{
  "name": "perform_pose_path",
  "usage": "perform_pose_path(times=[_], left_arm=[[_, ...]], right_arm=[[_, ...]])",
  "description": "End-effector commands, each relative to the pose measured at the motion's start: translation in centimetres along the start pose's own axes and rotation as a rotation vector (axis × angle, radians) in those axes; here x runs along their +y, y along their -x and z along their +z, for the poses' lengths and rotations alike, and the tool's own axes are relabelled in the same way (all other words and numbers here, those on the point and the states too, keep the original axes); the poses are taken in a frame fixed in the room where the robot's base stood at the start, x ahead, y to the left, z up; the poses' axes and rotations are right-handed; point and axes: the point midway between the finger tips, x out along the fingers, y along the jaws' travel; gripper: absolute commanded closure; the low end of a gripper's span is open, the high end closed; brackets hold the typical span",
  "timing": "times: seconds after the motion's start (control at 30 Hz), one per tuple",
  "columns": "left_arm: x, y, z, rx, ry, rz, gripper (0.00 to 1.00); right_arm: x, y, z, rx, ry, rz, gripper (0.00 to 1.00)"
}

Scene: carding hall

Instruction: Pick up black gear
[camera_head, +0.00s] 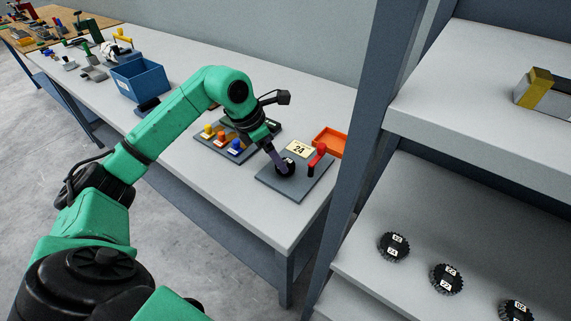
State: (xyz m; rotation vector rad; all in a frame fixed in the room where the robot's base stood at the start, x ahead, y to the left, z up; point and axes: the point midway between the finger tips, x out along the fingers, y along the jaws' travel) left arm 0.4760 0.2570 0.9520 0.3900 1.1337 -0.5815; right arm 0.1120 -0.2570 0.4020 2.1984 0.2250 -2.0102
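My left gripper (281,162) reaches down over a grey board (309,184) on the long table. A small dark round thing with a light label, probably a black gear (290,171), sits on this board at the fingertips. The fingers partly hide it, and I cannot tell whether they are closed on it. Three black toothed gears with white labels lie apart on the lower shelf at the right: one (394,247), another (447,279) and a third (517,311), cut by the bottom edge. My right gripper is not in view.
The board has a red handle (317,158) and a "24" card (299,149) by it. An orange tray (331,141) stands behind. A board with coloured knobs (221,137) and a blue bin (141,79) are farther left. A shelf post (354,150) stands right of the board.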

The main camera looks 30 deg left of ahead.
Motion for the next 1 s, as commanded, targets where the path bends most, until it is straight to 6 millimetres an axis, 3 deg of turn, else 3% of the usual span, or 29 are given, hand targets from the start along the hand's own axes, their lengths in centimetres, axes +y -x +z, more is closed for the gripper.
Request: perform_pose_path(times=[0.07,0.2,0.4,0.47,0.6,0.67,1.0], left_arm=[[-0.2,-1.2,0.3,0.002,0.0,-0.006,0.06],[-0.2,-3.5,0.3,0.0,0.0,-0.003,0.06],[-0.1,-3.8,0.2,-0.001,-0.001,0.0,0.06],[-0.1,-3.8,0.2,-0.001,-0.001,-0.001,0.25],[-0.1,-3.8,0.2,-0.001,-0.001,-0.001,0.79],[-0.1,-3.8,0.2,-0.001,-0.001,-0.001,1.0],[-0.1,-3.3,0.5,-0.003,-0.001,0.0,1.0]], right_arm=[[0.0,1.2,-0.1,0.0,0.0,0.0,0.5],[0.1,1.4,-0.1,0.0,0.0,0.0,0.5],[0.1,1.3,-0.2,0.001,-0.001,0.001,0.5],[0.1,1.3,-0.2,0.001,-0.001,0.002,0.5],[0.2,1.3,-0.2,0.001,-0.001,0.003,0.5],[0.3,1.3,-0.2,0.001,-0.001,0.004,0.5],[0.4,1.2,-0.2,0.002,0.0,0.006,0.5]])
